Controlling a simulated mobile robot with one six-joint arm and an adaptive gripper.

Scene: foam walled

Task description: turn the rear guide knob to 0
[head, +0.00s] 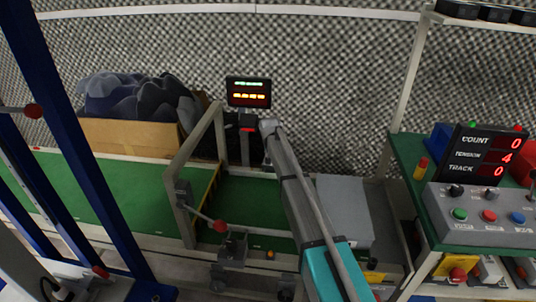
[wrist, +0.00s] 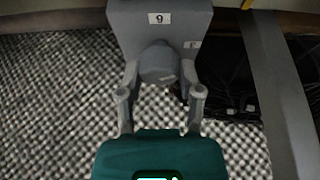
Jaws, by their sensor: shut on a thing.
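In the wrist view, a rounded grey knob (wrist: 157,58) sticks out of a grey block (wrist: 128,20). My gripper (wrist: 159,74) has one finger on each side of the knob and is shut on it. A white label (wrist: 159,18) on the block carries one digit, a 6 or a 9 depending on which way up it is. A second small label (wrist: 192,44) is too small to read. I cannot make out a pointer mark on the knob. In the head view, my arm reaches toward the back wall, and the knob and fingertips cannot be made out.
A readout panel (head: 487,154) at right shows COUNT 0, TENSION 4 and TRACK 0. A small lit display (head: 248,93) stands above the green belt (head: 130,188). A grey frame (head: 202,135) and red-knobbed lever (head: 207,219) stand left of my arm. A cardboard box (head: 125,138) holds dark cloth.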

